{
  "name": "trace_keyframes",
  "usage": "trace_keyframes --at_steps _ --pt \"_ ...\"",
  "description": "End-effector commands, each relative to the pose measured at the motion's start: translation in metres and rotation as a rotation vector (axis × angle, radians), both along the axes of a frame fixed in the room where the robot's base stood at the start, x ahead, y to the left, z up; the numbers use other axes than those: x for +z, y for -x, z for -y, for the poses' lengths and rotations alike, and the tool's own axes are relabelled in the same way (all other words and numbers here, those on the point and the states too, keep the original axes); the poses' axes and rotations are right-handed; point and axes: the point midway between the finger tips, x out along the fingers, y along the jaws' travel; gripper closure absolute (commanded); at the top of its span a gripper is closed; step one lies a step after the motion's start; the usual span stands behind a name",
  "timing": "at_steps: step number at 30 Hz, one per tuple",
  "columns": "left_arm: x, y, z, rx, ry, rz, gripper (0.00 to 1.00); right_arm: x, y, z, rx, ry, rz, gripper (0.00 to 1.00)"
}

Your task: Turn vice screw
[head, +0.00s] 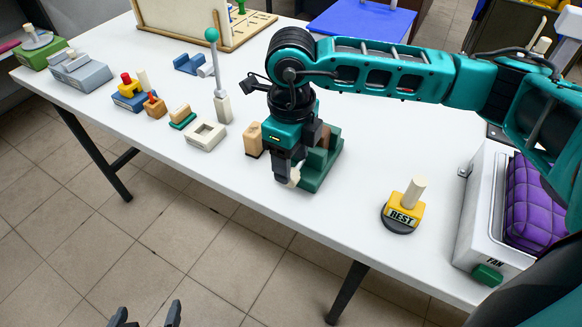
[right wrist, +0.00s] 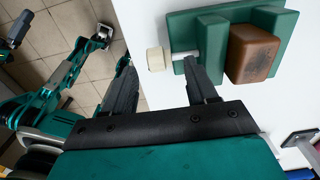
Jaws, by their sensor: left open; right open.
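The green vice (head: 322,165) stands near the front edge of the table, partly hidden behind my right gripper. In the right wrist view the vice (right wrist: 220,28) has a brown block (right wrist: 254,53) between its jaws. Its screw has a pale shaft and a cream round knob (right wrist: 156,60) that sticks out to the left; the knob (head: 294,176) also shows in the head view. My right gripper (head: 287,178) is open at the screw, with the knob appearing between its fingertips; contact is not clear. My left gripper (head: 146,314) is open and empty over the floor.
A wooden block (head: 253,140) stands close left of the vice. A yellow REST block (head: 403,208) with a peg and a white FAN box (head: 484,225) are to the right. Several small fixtures line the table's left. Table between the vice and REST block is clear.

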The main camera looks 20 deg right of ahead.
Motion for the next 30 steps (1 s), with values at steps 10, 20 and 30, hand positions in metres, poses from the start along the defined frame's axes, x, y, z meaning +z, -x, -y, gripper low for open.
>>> trace_keyframes --at_steps 10,20,30 --pt "0.001 0.0 0.0 0.001 -0.001 0.0 0.0 -0.034 0.0 0.0 0.001 0.0 0.0 0.43" --pt "0.002 -0.001 -0.001 0.002 -0.001 0.002 0.0 -0.035 0.0 0.0 0.001 0.0 0.0 0.48" --pt "0.004 -0.004 -0.002 0.003 -0.002 0.01 0.0 -0.035 0.0 0.0 0.001 -0.001 0.001 0.81"
